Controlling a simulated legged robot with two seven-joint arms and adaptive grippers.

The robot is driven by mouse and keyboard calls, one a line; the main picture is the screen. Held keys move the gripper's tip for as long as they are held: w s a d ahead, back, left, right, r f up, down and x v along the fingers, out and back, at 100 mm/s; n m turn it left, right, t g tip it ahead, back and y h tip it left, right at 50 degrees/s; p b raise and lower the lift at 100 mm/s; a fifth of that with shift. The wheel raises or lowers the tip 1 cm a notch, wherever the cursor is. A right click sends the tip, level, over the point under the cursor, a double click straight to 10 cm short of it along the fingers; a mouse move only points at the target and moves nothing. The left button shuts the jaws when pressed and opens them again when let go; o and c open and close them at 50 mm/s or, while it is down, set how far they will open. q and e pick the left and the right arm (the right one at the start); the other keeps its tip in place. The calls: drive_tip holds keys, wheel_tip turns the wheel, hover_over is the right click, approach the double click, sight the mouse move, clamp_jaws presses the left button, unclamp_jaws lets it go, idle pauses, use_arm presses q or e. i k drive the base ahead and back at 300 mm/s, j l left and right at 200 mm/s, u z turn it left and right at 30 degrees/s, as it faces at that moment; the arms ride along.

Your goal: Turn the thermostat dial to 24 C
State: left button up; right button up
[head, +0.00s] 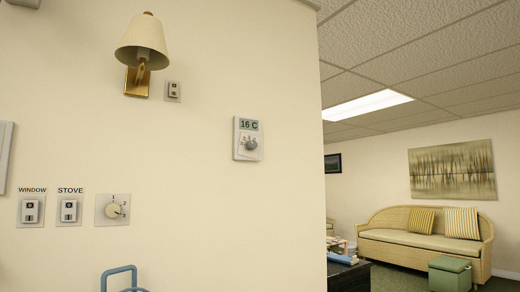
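The thermostat (241,152) is a small white box on the cream wall, right of the view's middle-left and near the wall's right edge. Its display (249,125) reads 16 C. Its grey round dial (252,145) sits below the display, with small marks around it that are too small to read. Neither of my grippers shows in the head view, and nothing touches the dial.
Switches labelled WINDOW (31,211) and STOVE (69,211) and a numbered knob (113,210) are lower left on the wall. A lamp (143,45) and small switch (173,91) are above. A blue tubular frame (120,271) stands below. A sofa (425,235) is beyond the corner.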

sight(251, 145)
drive_tip(key=i+l+u, duration=0.1)
drive_tip(key=u, duration=0.3)
drive_tip(key=i+l+u, duration=0.15)
drive_tip(key=l, duration=0.35)
drive_tip(key=i+l+u, duration=0.2)
drive_tip(key=l, duration=0.35)
drive_tip(key=i+l+u, duration=0.15)
drive_tip(key=l, duration=0.4)
drive_tip(key=l+u, duration=0.2)
drive_tip(key=l, duration=0.35)
